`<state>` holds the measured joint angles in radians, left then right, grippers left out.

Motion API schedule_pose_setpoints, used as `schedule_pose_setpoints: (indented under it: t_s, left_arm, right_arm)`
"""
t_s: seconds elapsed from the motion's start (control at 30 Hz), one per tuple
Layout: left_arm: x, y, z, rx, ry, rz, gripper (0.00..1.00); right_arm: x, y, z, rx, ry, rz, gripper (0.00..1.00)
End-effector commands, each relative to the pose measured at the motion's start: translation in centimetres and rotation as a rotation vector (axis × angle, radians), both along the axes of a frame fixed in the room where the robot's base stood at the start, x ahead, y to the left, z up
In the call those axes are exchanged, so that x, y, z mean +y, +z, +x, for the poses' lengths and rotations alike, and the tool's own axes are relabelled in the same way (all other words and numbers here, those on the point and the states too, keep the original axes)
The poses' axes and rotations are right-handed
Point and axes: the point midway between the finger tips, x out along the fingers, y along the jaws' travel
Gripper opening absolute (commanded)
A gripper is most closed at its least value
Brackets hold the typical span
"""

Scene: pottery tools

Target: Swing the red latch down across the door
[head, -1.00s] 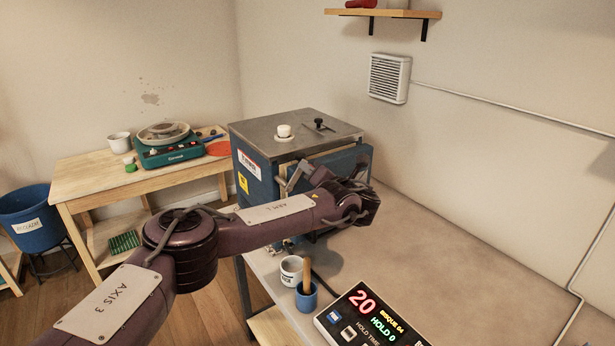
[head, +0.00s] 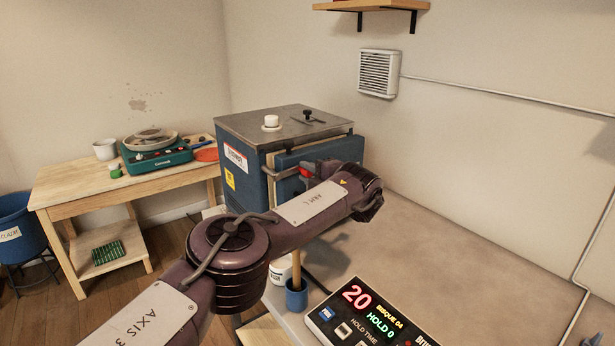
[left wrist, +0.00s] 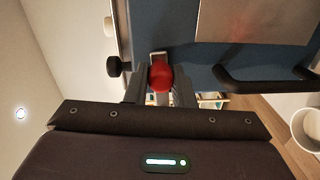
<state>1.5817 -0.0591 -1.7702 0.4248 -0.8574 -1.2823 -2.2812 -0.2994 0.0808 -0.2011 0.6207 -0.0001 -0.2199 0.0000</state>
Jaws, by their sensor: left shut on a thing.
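The blue kiln (head: 240,172) stands on the table, and its blue door (head: 345,150) faces the near right, partly hidden by my left arm. The red latch knob (head: 307,171) shows at the front of the door, just above my forearm. In the left wrist view the red knob (left wrist: 160,76) sits between the two fingers of my left gripper (left wrist: 160,90), which is shut on it. The latch bar is mostly hidden, so its angle across the door is hard to tell. My right gripper is not in view.
A control box (head: 370,318) with lit digits and a blue cup (head: 297,297) holding a wooden stick stand near my arm. A dark handle (left wrist: 265,82) crosses the blue surface in the left wrist view.

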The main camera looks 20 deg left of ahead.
Motion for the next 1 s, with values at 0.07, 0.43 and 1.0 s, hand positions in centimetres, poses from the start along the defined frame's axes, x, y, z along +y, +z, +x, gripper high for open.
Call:
schedule_pose_setpoints:
  t_s: [0.07,0.43,1.0]
  left_arm:
    - [-0.26,-0.44,0.02,0.024,-0.006,0.016,0.0]
    - [-0.27,-0.77,-0.05,0.074,-0.007,0.053,0.0]
    - [-0.12,-0.77,-0.07,0.074,-0.004,0.055,0.44]
  right_arm:
    - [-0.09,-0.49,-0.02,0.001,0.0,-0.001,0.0]
    - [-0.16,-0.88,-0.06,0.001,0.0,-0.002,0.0]
    - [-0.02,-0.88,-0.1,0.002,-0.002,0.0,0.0]
